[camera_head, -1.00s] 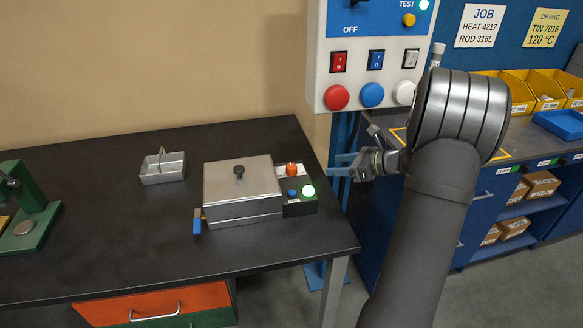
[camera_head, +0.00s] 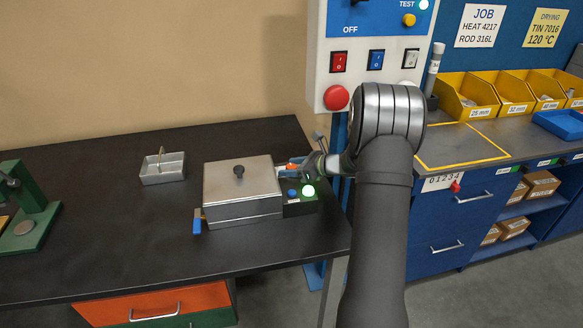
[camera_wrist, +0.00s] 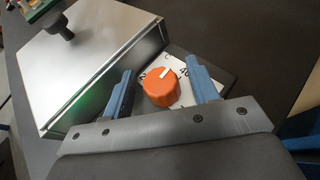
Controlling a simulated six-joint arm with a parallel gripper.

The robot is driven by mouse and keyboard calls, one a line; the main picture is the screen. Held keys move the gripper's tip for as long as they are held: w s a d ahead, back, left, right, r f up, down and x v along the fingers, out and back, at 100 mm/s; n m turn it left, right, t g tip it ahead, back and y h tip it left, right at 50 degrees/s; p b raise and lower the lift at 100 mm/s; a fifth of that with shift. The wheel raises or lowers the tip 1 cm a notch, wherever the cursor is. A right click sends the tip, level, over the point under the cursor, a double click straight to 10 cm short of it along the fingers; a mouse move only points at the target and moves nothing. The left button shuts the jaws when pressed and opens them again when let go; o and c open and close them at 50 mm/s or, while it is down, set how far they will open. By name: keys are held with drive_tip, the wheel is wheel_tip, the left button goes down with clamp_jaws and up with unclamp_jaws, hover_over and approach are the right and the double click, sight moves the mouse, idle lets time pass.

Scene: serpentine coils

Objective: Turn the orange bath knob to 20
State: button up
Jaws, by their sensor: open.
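The orange bath knob (camera_wrist: 161,88) sits on a white dial plate (camera_wrist: 178,66) in the wrist view, with a white pointer mark near its top. A "40" shows to the upper right of the knob, and part of another number shows at its left. My gripper (camera_wrist: 160,85) is open, with one blue finger on each side of the knob and a gap on both sides. In the head view my gripper (camera_head: 297,167) is at the bath's right end and mostly hides the knob. The metal bath (camera_head: 240,188) has a closed lid with a black knob.
A small metal basket (camera_head: 163,168) stands to the left. The switch panel (camera_head: 372,70) rises behind my arm. The table between basket and green press (camera_head: 30,215) is clear.

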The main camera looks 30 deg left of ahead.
drive_tip(key=shift+a, duration=0.1)
drive_tip(key=c, duration=1)
drive_tip(key=shift+o, duration=0.2)
drive_tip(key=shift+n+g, duration=0.4)
drive_tip(key=n+g+h, duration=0.2)
drive_tip(key=n+g, duration=0.2)
drive_tip(key=g, duration=0.1)
drive_tip(key=shift+f+n, duration=0.1)
drive_tip(key=shift+n, duration=0.2)
drive_tip(key=n+g+h, duration=0.4)
drive_tip(key=n, duration=0.1)
drive_tip(key=shift+g, duration=0.3)
drive_tip(key=shift+n+h, duration=0.3)
drive_tip(key=shift+h, duration=0.1)
